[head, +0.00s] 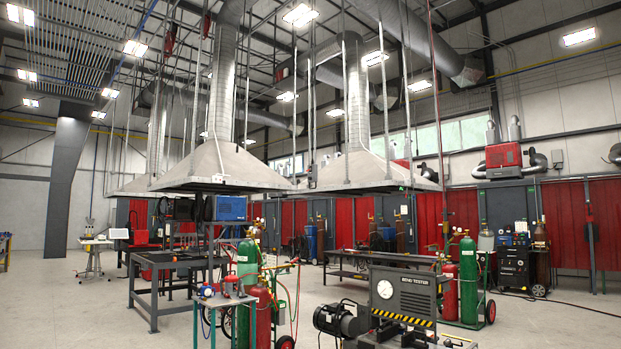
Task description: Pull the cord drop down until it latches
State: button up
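I cannot pick out the cord drop for certain in the head view. A small red fixture (206,24) hangs high among the ceiling ducts at upper left, and a similar red one (170,42) hangs to its left; they are too small to tell whether they are cord reels. Several thin vertical lines run down around the hoods, and I cannot tell cords from rods or pipes. My gripper is not in view.
A small table (222,301), gas cylinders (467,266) and a bend tester (403,291) stand in front. A dark metal workbench (150,290) is at left. Large hoods (222,165) hang overhead. Red curtains (566,222) line the back. Floor (65,310) at left is clear.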

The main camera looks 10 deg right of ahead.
aim_at(312, 173)
jog(key=z, duration=0.3)
jog(key=k, duration=0.4)
jog(key=z, duration=0.45)
jog(key=i, duration=2.2)
jog(key=u, duration=0.7)
jog(key=i, duration=3.95)
jog(key=z, duration=0.2)
jog(key=i, duration=1.5)
jog(key=z, duration=0.15)
